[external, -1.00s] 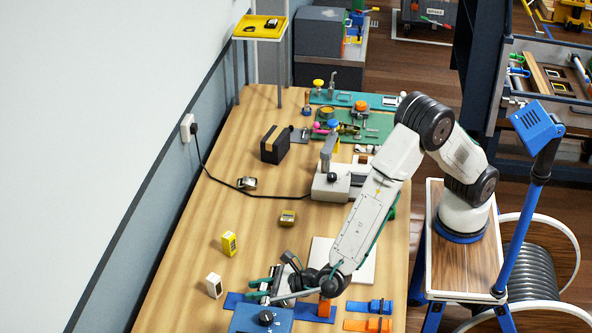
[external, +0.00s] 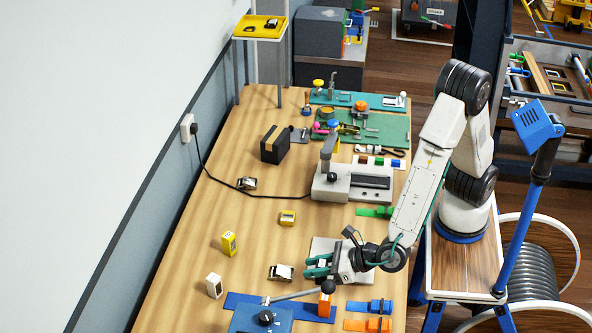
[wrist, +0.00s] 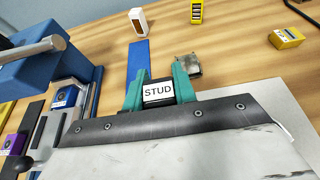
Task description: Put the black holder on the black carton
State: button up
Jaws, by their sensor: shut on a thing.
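My gripper (external: 318,267) is shut, its green fingers on either side of a small dark piece with a white STUD label, which looks to be the black holder (wrist: 158,92). In the wrist view the gripper (wrist: 158,86) hides most of the holder; mainly its label and dark edges show. In the external view the holder is too small to make out between the fingers.
A metal buckle (external: 281,272) lies just left of my gripper. The blue lever device (external: 262,319) is in front. White (external: 214,285) and yellow (external: 229,243) blocks stand left. A grey machine (external: 352,183) stands between gripper and carton, to the right; a black cable crosses behind.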

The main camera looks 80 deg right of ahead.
jog(key=shift+s+d, duration=0.2)
jog(key=shift+s, duration=0.15)
jog(key=w+d+r+m+g+h, duration=0.1)
jog(key=w+d+m+h, duration=0.2)
jog(key=w+d, duration=0.55)
jog(key=w+d+r+m+g+h, duration=0.1)
jog(key=w+d+m+g+h, duration=0.3)
jog(key=d, duration=0.8)
jog(key=w+d+r+m+t+h, duration=0.1)
jog(key=w+d+r+m+h, duration=0.15)
jog(key=w+d, duration=0.65)
jog(key=w+d+r+m+g+h, duration=0.1)
jog(key=d+r+m+g+h, duration=0.2)
jog(key=d, duration=1.1)
jog(key=d+r+m+g+h, duration=0.1)
jog(key=d+r+m+g, duration=0.3)
jog(key=d, duration=1)
jog(key=m+g, duration=0.2)
jog(key=g, duration=0.1)
send_over(276, 132)
jog(key=shift+n, duration=0.25)
jog(key=shift+f, duration=4.1)
